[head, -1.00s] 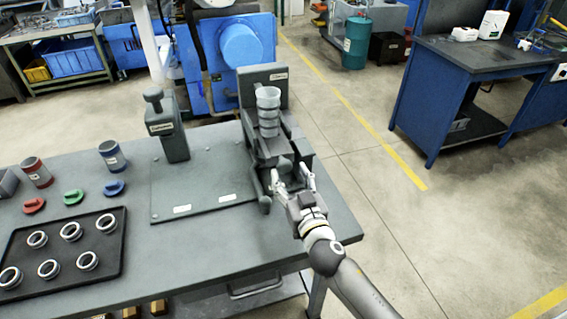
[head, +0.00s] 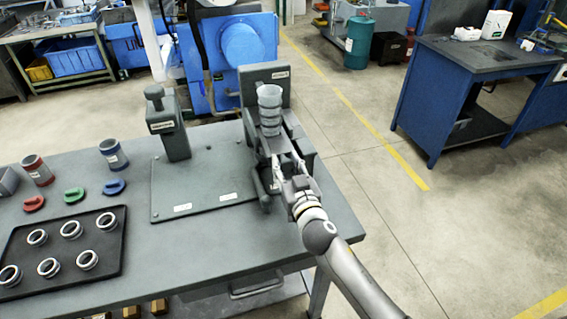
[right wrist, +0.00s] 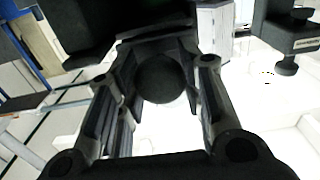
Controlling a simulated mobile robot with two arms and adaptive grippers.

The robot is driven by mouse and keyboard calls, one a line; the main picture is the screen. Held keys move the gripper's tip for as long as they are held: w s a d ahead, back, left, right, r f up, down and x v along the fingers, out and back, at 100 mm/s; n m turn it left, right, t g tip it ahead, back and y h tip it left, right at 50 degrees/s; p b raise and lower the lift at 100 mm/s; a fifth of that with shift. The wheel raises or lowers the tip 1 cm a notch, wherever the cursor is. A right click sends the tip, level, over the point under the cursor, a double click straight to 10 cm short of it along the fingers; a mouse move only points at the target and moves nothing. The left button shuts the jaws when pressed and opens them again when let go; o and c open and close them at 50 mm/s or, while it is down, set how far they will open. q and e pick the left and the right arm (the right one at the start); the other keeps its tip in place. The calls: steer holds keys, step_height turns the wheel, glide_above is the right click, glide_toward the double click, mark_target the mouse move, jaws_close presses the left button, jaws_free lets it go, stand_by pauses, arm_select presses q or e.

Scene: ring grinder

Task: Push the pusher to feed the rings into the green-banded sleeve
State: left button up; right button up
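The feeding fixture (head: 302,137) stands at the right end of the table, with a clear cup-like tube (head: 269,94) holding a stack of pale rings (head: 270,118). My right gripper (head: 286,164) is at the near side of the fixture, below the stack. In the right wrist view its two fingers (right wrist: 158,105) stand apart, with a dark round knob between them, seemingly the pusher (right wrist: 161,78). Gaps show on both sides of the knob. In the head view the gripper mostly hides the pusher. I cannot make out the green-banded sleeve. My left gripper is not in view.
A red-banded sleeve (head: 38,170) and a blue-banded sleeve (head: 113,155) stand at the left, near red, green (head: 74,195) and blue U-shaped pieces. A black tray (head: 112,262) holds several rings. A grey post (head: 168,125) stands left of the fixture.

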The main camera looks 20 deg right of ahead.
steer(key=shift+c, duration=1.4)
steer(key=shift+w+r+b, duration=0.1)
steer(key=shift+w+b, duration=0.8)
steer(key=shift+w, duration=2.35)
steer(key=shift+s, duration=0.1)
steer(key=shift+s+p, duration=0.8)
steer(key=shift+s, duration=2.3)
steer(key=o, duration=1)
steer(key=shift+c, duration=0.2)
